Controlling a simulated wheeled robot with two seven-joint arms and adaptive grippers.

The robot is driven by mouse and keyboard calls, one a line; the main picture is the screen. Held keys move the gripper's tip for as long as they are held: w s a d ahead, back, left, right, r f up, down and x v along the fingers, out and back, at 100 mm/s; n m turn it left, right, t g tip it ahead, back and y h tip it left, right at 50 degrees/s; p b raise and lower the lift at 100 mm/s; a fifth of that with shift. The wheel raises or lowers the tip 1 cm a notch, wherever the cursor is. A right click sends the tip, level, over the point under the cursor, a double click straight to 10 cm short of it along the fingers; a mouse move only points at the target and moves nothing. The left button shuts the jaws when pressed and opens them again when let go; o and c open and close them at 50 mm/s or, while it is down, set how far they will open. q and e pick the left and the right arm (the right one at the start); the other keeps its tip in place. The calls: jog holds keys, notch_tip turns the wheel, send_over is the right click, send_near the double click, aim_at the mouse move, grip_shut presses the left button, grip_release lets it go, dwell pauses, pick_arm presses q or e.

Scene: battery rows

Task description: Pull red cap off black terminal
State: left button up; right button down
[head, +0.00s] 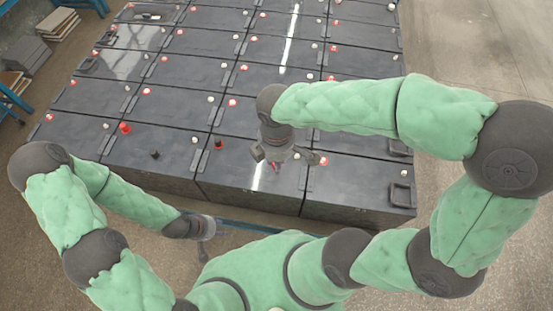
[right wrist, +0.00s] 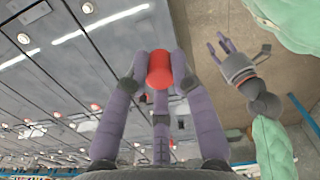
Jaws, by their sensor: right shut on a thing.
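My right gripper (head: 277,166) is over the front row of black batteries. In the right wrist view its purple fingers close around a red cap (right wrist: 160,70). Whether the held cap still touches a terminal is not clear. Another red cap (head: 125,128) stands on the front-left battery. A bare black terminal (head: 155,154) stands to its right on the same row. A dark terminal with a red part (head: 218,144) stands left of my right gripper. My left gripper (head: 212,243) is low in front of the batteries; in the right wrist view (right wrist: 238,55) its fingers are spread and empty.
Black batteries (head: 142,178) fill the floor in rows, with small red and white terminals on top. A black handle (head: 401,193) is at the front right. A blue rack (head: 12,95) stands at the left, and the floor at right is bare.

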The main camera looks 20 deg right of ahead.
jog(key=shift+r+p, duration=0.85)
jog(key=shift+r, duration=0.25)
